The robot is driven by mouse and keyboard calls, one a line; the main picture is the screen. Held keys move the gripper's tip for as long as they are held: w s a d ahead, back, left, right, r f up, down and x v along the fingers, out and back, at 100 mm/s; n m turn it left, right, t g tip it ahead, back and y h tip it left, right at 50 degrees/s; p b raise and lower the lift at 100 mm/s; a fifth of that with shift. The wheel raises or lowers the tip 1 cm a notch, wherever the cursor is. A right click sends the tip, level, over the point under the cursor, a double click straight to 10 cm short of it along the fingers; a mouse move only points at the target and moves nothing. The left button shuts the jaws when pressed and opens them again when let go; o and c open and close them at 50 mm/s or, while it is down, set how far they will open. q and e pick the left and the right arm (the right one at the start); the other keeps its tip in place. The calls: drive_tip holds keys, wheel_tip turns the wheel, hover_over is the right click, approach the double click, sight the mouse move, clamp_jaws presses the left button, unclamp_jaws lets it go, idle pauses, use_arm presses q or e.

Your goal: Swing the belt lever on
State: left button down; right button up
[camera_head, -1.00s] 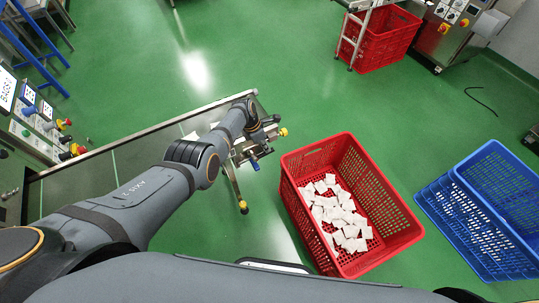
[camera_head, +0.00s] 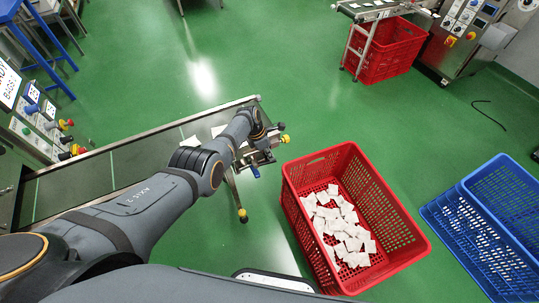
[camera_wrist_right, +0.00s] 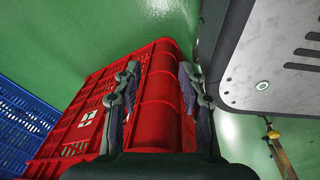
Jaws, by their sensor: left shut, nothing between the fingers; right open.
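The conveyor belt (camera_head: 80,180) runs from the lower left to its end near the middle in the head view. A small blue handle (camera_head: 255,172), which looks like the belt lever, sticks out at that end. My left gripper (camera_head: 262,150) is beside it, shut and empty. The arm covers part of this area, so I cannot tell whether the fingers touch the handle. In the right wrist view my right gripper (camera_wrist_right: 158,100) is open and empty, with the red crate (camera_wrist_right: 160,85) behind its fingers.
The red crate (camera_head: 405,240) holds several white teabags (camera_head: 342,230) and stands right of the belt end. A blue crate (camera_head: 450,215) is further right. White bags (camera_head: 190,141) lie on the belt. A control panel (camera_head: 45,125) stands at left.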

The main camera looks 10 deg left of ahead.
idle(0.3)
use_arm(q)
drive_tip(key=v, duration=1.2)
